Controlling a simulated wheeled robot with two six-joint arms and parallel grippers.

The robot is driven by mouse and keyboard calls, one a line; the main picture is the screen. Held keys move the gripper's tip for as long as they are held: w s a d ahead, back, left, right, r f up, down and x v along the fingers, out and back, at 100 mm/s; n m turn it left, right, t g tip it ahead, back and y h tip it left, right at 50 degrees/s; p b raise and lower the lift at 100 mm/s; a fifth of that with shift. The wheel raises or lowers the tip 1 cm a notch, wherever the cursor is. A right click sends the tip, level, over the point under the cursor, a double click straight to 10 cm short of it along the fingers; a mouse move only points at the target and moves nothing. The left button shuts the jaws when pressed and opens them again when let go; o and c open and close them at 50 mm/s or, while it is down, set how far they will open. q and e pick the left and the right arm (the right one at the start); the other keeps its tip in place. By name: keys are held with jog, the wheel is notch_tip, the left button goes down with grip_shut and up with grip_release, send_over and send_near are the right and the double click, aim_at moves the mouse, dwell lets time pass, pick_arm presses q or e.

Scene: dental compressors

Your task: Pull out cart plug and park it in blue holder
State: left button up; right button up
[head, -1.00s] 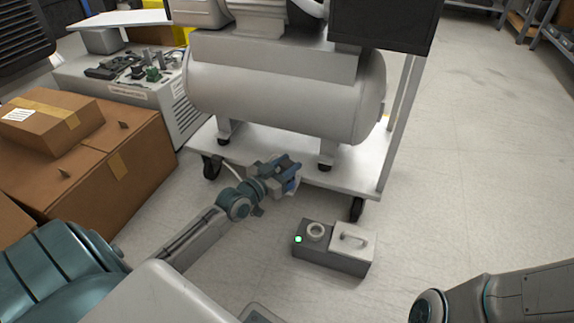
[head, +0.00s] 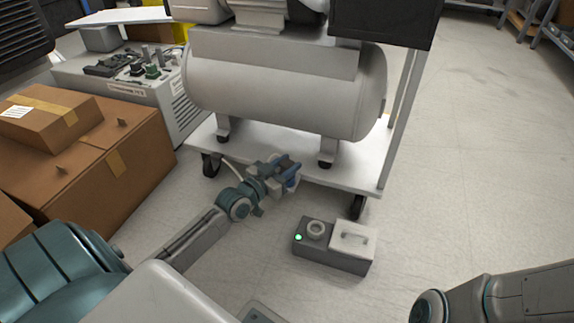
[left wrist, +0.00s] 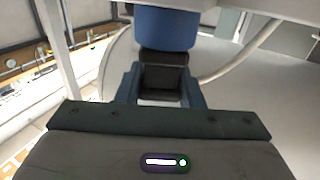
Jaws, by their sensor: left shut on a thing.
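My left gripper (head: 287,172) is at the front edge of the white cart, low under the grey tank. It is shut on a dark piece, taken to be the plug (left wrist: 163,78), which sits between its blue fingers in the left wrist view. A blue cylinder (left wrist: 165,28), perhaps the holder, stands right beyond it; I cannot tell whether the plug is in it or only in front of it. A pale cable (left wrist: 222,65) curves away to the right. My right gripper is out of view; only its arm shows at the lower right.
A grey box (head: 330,262) with a round ring socket (head: 316,229), a green light and a white handled part stands on the floor before the cart (head: 345,178). Cardboard boxes (head: 85,165) stand at the left. The floor at the right is clear.

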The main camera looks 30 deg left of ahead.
pick_arm(q)
jog(key=o, duration=0.7)
jog(key=shift+s+a+r+p, duration=0.1)
jog(key=shift+s+a+p, duration=0.1)
jog(key=shift+s+p, duration=0.8)
jog(key=shift+s+a+p, duration=0.25)
jog(key=shift+s+p, duration=0.45)
jog(key=shift+s, duration=0.8)
jog(key=shift+s+a+p, duration=0.2)
jog(key=shift+s+p, duration=0.55)
jog(key=shift+s, duration=0.7)
jog(key=shift+s+a+p, duration=0.25)
jog(key=shift+s+p, duration=0.45)
jog(key=shift+s, duration=0.8)
